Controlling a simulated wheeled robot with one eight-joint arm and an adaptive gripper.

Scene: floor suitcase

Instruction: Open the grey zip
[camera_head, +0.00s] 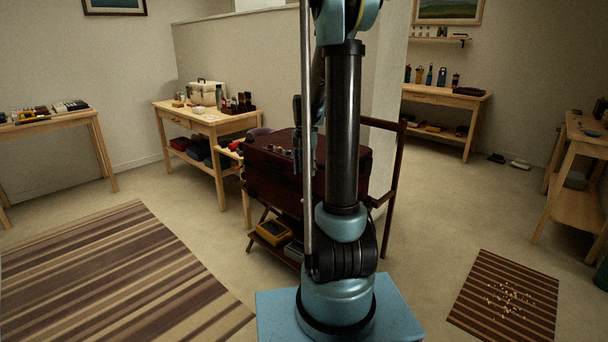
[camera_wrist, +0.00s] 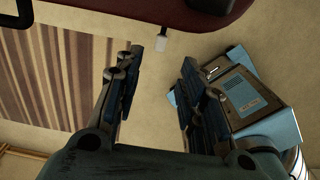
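A dark red suitcase (camera_head: 262,178) lies on a wooden rack in the middle of the head view, partly hidden behind my arm. Its edge (camera_wrist: 135,9) also crosses the top of the wrist view. A small pale grey tab (camera_wrist: 161,42), apparently the zip pull, hangs from that edge in the wrist view. My gripper (camera_wrist: 162,60) is open and empty, its two fingers pointing toward the suitcase edge. The tab is just beyond the fingertips, in line with the gap, closer to the left finger. I cannot make out the zip track.
The rack (camera_head: 392,165) has a lower shelf with a yellow box (camera_head: 274,232). Small items (camera_head: 283,150) lie on the suitcase top. A cluttered table (camera_head: 205,122) stands behind left. A striped rug (camera_head: 110,270) and open floor lie at left; a small mat (camera_head: 508,300) lies at right.

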